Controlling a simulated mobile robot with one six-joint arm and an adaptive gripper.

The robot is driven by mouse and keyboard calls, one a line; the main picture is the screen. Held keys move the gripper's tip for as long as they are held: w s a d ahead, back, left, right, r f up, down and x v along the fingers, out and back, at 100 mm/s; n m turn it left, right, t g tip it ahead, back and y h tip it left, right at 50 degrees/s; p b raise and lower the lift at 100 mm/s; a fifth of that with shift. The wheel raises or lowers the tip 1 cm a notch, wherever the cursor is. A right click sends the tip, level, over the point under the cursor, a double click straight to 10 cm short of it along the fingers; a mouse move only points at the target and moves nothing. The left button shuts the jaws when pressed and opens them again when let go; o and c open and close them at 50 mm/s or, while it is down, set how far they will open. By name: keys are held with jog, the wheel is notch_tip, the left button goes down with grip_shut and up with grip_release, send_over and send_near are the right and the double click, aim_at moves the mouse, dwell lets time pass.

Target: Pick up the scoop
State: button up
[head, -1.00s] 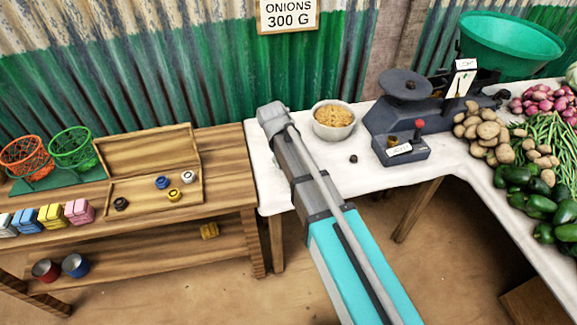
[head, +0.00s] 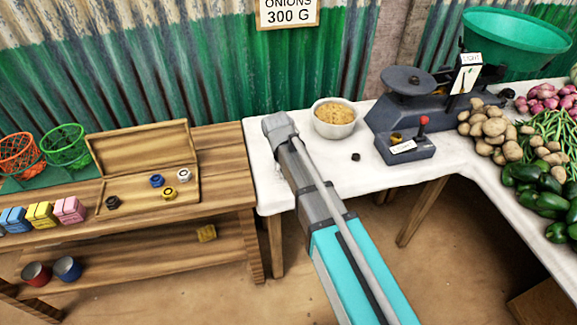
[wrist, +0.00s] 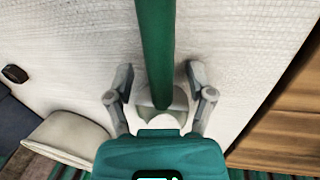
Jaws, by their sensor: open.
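The scoop (wrist: 154,40) shows in the wrist view as a long green handle running up the picture, with a pale grey part at its lower end. It lies over the white tabletop. My gripper (wrist: 158,75) is open, one finger on each side of the scoop, with a visible gap at both sides. In the head view, my arm reaches over the left end of the white table (head: 262,187). My arm hides the gripper and the scoop there.
A bowl of yellow-brown grains (head: 335,130) stands right of my arm. A small dark weight (head: 356,157) and a dark balance scale (head: 400,115) are farther right. A wooden table (head: 225,180) with an open box (head: 195,163) adjoins on the left.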

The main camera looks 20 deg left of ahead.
jog(key=shift+c, duration=0.2)
dwell(0.3)
grip_shut()
